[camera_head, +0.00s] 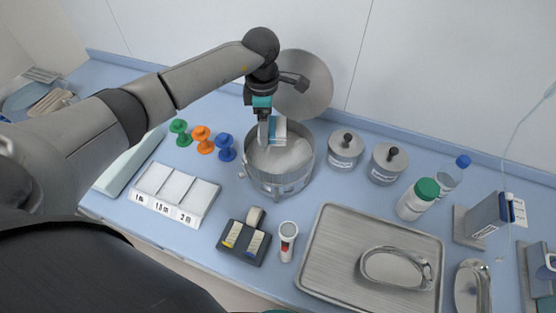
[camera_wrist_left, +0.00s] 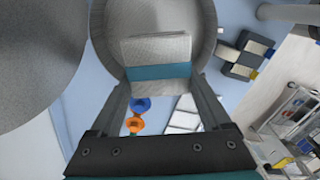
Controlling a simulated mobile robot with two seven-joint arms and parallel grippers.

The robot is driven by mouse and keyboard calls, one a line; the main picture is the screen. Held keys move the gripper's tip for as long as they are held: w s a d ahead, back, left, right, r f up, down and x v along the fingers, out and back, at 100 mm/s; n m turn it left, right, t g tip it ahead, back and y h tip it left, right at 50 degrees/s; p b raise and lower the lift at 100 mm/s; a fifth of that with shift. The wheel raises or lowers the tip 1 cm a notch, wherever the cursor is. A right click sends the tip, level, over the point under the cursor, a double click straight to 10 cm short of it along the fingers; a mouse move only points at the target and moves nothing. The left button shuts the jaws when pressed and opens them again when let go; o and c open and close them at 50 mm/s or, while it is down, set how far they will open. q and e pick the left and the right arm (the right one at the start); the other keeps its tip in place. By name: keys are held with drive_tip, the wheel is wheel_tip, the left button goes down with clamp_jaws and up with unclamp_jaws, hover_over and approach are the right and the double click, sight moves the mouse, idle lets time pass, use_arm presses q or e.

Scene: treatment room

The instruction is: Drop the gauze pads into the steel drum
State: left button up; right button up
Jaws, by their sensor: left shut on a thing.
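The steel drum (camera_head: 281,184) stands open on the blue counter, its round lid (camera_head: 312,85) tilted up behind it. My left gripper (camera_head: 271,132) points down over the drum's mouth. It is shut on a white gauze pad bundle (camera_head: 279,128) with a teal band. In the left wrist view the gauze bundle (camera_wrist_left: 157,48) sits between the two fingers (camera_wrist_left: 158,82), with the drum's rim (camera_wrist_left: 211,25) around and below it. The part of the drum's inside that shows is bare grey metal; the rest is hidden. My right gripper is not in view.
Green, orange (camera_head: 202,139) and blue spools and a white labelled three-slot tray (camera_head: 173,193) are left of the drum. Two lidded steel jars (camera_head: 345,150) stand to its right. A steel tray (camera_head: 330,253) with a kidney dish, a dark block (camera_head: 244,242) and a small cylinder (camera_head: 287,241) lie in front.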

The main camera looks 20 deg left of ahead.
use_arm(q)
drive_tip(key=o, duration=1.2)
drive_tip(key=shift+c, duration=0.2)
wheel_tip(320, 180, up, 15)
drive_tip(key=b, duration=0.2)
drive_tip(key=shift+r, duration=0.2)
